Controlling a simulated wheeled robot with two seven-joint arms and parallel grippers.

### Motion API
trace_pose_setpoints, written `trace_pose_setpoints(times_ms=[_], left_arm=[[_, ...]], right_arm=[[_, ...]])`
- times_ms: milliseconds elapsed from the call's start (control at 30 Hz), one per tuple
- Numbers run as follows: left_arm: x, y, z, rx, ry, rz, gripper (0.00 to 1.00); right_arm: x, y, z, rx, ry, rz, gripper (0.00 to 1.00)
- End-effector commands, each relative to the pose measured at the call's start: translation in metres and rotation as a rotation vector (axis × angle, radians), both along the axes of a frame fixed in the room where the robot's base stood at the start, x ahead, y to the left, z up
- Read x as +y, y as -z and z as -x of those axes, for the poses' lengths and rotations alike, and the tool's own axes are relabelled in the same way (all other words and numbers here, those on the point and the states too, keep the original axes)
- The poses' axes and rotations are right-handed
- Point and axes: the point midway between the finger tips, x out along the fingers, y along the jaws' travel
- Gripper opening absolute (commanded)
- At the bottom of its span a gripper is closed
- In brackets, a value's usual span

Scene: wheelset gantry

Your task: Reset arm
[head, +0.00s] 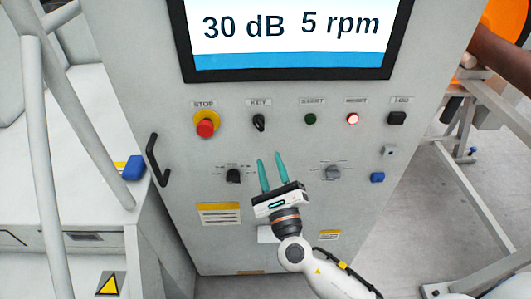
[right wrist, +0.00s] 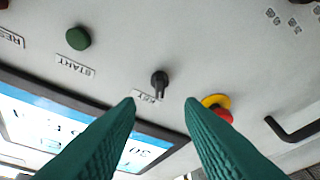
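My right gripper (head: 270,157) is in front of the grey control cabinet (head: 290,228), below the key switch. Its two teal fingers are apart with nothing between them. In the right wrist view the fingertips (right wrist: 160,103) point at the panel, and the black key switch (right wrist: 160,82) shows just beyond the gap. The head view shows the key switch (head: 259,122) too, upright under its KEY label. I see no contact with the panel. My left gripper is not in view.
The screen (head: 290,35) reads 30 dB and 5 rpm. A black handle (head: 156,160) stands out at left.

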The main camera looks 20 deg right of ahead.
Motion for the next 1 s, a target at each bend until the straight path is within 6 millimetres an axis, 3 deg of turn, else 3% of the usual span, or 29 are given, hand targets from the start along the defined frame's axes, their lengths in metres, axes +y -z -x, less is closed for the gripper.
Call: trace_pose_setpoints(times_ms=[200, 767, 867, 967, 1000], left_arm=[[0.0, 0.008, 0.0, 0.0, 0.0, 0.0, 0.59], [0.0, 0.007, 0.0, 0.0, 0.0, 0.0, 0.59], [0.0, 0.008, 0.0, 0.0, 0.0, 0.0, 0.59], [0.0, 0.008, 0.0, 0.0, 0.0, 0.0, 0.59], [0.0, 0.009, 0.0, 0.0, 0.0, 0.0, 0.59]], right_arm=[[0.001, 0.007, 0.017, 0.0, -0.001, 0.002, 0.35], [0.001, 0.011, 0.017, 0.011, -0.003, -0.011, 0.35], [-0.003, 0.037, 0.011, 0.075, -0.018, -0.087, 0.35], [-0.01, 0.092, 0.003, 0.203, -0.039, -0.262, 0.35], [-0.015, 0.121, 0.002, 0.267, -0.04, -0.356, 0.35]])
